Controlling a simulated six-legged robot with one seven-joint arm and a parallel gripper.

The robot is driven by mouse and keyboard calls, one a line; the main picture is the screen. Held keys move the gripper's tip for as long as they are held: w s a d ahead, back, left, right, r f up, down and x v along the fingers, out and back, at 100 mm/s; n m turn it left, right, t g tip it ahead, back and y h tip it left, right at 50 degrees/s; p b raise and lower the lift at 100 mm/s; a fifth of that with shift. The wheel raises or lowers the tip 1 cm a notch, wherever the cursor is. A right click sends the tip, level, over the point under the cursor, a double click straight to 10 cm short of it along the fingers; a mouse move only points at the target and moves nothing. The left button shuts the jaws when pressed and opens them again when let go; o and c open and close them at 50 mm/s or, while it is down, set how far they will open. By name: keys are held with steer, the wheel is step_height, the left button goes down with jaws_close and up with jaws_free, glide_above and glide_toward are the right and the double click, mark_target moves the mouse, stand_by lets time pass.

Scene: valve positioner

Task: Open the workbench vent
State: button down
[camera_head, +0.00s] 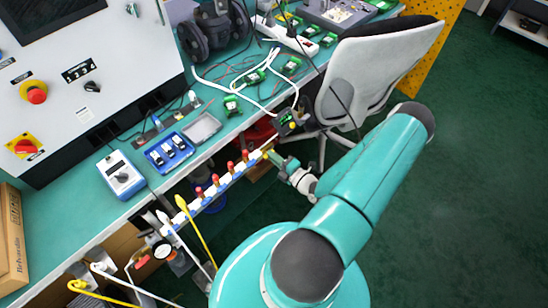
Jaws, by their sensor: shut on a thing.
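A manifold (216,190) with several red valve knobs (230,167) runs along the workbench's front edge, in the middle of the view. A small yellow part (266,153) sits at its right end. My gripper (273,157) is at this yellow part, reaching in from the right, and is shut on it. The fingertips are small here and partly hide the part, so I cannot tell how its handle is turned. No part is clearly marked as the vent.
The green workbench (140,205) carries a blue-white box (121,177), a blue tray (168,153) and wired green boards (233,105). A grey chair (375,70) stands close behind my arm. Yellow and white hoses (197,232) hang below the manifold.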

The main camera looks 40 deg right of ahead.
steer(key=c, duration=1.5)
jaws_free()
steer(key=s, duration=1.4)
steer(key=shift+d, duration=0.2)
